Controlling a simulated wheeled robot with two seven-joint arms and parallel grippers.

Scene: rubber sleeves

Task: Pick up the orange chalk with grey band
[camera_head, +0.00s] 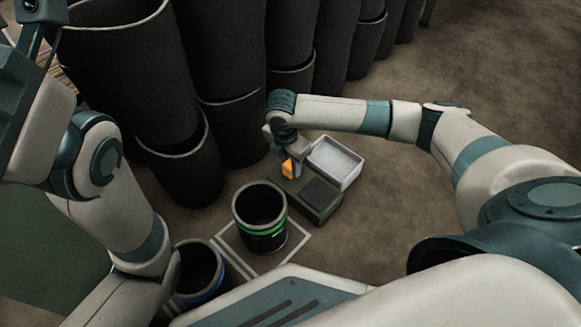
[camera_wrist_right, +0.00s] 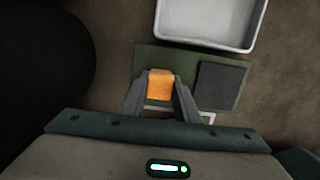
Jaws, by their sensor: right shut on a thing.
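The orange chalk (camera_head: 288,168) is between the fingers of my right gripper (camera_head: 291,170), over the left part of a dark green block (camera_head: 317,209). In the right wrist view the orange chalk (camera_wrist_right: 159,86) shows as an orange block between the two grey fingertips of my right gripper (camera_wrist_right: 160,88), which is shut on it. The grey band is hard to make out. I cannot tell whether the chalk is clear of the green block. My left arm comes in from the left, but its gripper is not in view.
A white tray (camera_head: 351,174) stands behind the green block, which has a dark square pad (camera_head: 320,193). A black bin with a green band (camera_head: 261,238) and one with a blue band (camera_head: 203,292) stand in front. Tall dark sleeves (camera_head: 185,165) stand at the back left. Bare floor lies right.

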